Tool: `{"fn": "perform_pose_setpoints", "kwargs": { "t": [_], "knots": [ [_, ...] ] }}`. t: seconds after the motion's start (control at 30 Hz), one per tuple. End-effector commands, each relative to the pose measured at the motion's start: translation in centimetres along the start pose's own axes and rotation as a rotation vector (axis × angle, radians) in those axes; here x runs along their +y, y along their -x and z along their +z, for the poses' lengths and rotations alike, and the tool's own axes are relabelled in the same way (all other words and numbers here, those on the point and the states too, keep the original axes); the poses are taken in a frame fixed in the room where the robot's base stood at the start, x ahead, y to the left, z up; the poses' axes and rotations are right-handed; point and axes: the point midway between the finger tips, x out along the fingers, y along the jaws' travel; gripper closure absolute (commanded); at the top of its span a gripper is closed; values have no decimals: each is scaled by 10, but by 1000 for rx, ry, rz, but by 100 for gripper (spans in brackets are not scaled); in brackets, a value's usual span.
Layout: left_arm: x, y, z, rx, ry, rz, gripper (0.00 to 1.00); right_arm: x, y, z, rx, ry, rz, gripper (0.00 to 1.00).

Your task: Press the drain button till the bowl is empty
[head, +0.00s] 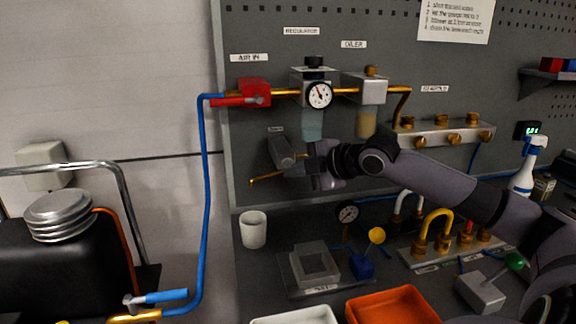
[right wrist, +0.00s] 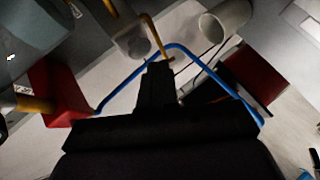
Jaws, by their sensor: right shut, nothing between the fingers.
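The regulator (head: 316,88) with its round gauge is on the pegboard. A translucent bluish bowl (head: 312,124) hangs below it; I cannot tell how much liquid it holds. The bowl's underside and any drain button there are hidden or too small to make out. My right gripper (head: 318,165) is just below the bowl, its fingers shut with nothing between them; contact is unclear. In the right wrist view the shut fingers (right wrist: 156,82) are dark, and a bluish-grey body (right wrist: 38,28) is at upper left. My left gripper is not in view.
A red valve (head: 254,92) and blue hose (head: 206,200) are left. A white cup (head: 253,230) stands below.

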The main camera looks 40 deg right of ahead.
Motion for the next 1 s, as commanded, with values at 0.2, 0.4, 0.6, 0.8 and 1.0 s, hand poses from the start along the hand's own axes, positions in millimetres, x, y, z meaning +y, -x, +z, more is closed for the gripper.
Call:
{"fn": "perform_pose_setpoints", "kwargs": {
  "t": [0.2,0.4,0.6,0.8,1.0],
  "knots": [
    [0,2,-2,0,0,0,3,5,-4,3,0,-1,2,100],
    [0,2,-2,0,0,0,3,4,-6,4,0,-1,0,100],
    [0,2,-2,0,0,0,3,5,-6,4,0,0,0,100],
    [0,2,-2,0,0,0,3,6,-7,6,-1,0,1,100],
    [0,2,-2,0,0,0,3,7,-9,7,0,0,1,100]
  ]
}}
